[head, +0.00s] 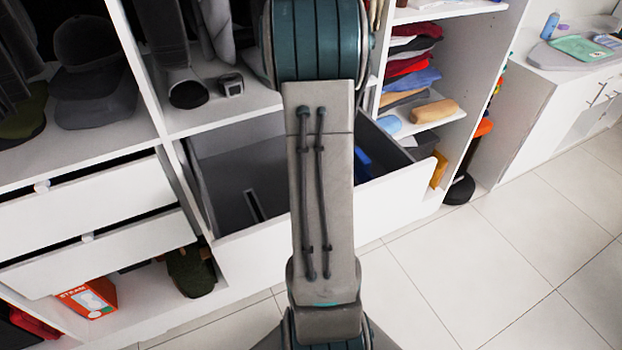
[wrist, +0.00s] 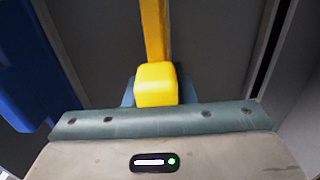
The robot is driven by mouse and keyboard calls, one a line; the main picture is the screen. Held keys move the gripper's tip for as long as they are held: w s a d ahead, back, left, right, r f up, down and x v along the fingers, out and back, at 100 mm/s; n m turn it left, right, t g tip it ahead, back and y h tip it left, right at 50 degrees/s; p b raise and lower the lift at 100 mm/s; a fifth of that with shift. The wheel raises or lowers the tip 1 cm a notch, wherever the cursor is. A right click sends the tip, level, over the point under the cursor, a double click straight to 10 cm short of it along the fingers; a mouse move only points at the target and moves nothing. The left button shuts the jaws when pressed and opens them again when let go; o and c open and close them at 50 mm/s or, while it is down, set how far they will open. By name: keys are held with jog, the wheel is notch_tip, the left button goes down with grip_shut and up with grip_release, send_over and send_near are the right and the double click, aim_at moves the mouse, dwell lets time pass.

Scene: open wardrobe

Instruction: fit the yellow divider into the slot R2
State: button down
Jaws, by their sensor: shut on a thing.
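The yellow divider (wrist: 155,35) runs up from my gripper (wrist: 157,92) in the wrist view, with a thicker yellow block at its near end. My gripper is shut on it; the teal fingers show only at either side of the block. The far end of the divider is out of the frame. In the head view my arm hides the gripper and the held divider. The open grey drawer (head: 225,178) has a dark slot (head: 255,205) in it. A dark slot (wrist: 268,45) also shows at the right in the wrist view. I see no R2 label.
A blue thing (head: 362,162) is in the right part of the drawer; a blue thing (wrist: 40,70) fills the left of the wrist view. The drawer front (head: 395,200) bounds the near side. A yellow-orange thing (head: 439,169) is right of the drawer.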

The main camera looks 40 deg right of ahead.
jog(key=shift+f+b, duration=0.9)
jog(key=shift+f, duration=0.35)
jog(key=c, duration=1.1)
grip_release()
jog(key=shift+c, duration=0.2)
jog(key=shift+r, duration=0.15)
notch_tip(320, 180, up, 14)
jog(key=shift+f, duration=0.2)
jog(key=s+a+r+n+t, duration=0.1)
jog(key=s+a+r+n, duration=0.15)
jog(key=a, duration=1.25)
jog(key=s+a+t, duration=0.2)
jog(key=s+a, duration=0.5)
jog(key=a, duration=0.4)
jog(key=shift+a+n, duration=0.35)
